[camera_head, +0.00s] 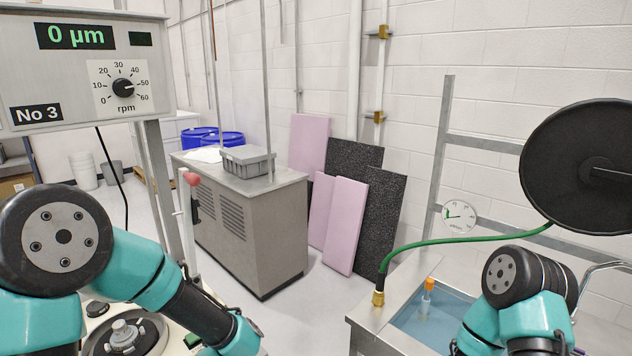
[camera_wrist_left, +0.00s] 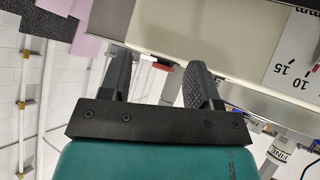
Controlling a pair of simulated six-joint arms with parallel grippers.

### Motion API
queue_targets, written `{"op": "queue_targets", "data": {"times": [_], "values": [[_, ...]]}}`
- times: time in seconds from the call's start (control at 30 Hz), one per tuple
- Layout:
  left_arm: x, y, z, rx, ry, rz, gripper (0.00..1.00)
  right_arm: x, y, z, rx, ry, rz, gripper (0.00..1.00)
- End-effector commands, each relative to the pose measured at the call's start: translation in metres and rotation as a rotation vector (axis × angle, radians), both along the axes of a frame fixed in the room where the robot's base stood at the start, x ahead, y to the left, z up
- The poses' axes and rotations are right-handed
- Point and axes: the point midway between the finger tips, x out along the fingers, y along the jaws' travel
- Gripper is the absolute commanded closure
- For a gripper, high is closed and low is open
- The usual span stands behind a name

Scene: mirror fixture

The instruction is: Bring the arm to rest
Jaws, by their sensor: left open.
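My left gripper (camera_wrist_left: 158,62) shows in the left wrist view with its two dark fingers spread apart and nothing between them. A pale panel and a metal edge lie behind the fingers, and a small red piece shows in the gap at some distance. In the head view my left arm comes in from the left and runs down out of the bottom edge, so its gripper is hidden there. My right arm shows at the lower right, and its gripper is out of the picture.
A display box (camera_head: 84,72) reading 0 µm and a red-knobbed lever (camera_head: 192,179) stand near my left arm. A metal cabinet (camera_head: 268,240) is behind. A water basin (camera_head: 424,318) with a green hose (camera_head: 455,241) lies by my right arm. Floor between is clear.

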Motion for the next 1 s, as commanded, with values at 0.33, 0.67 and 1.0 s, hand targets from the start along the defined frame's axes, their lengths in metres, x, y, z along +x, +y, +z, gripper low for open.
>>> {"op": "queue_targets", "data": {"times": [0.33, 0.67, 1.0], "values": [[-0.117, 0.009, -0.168, -0.185, 0.492, -0.241, 0.43, 0.000, 0.000, 0.000, 0.000, 0.000, 0.000, 1.00], [-0.170, 0.005, -0.236, -0.356, 0.750, -0.394, 0.43, 0.000, 0.000, 0.000, 0.000, 0.000, 0.000, 1.00], [-0.173, 0.005, -0.239, -0.365, 0.763, -0.405, 0.43, 0.000, 0.000, 0.000, 0.000, 0.000, 0.000, 1.00]]}}
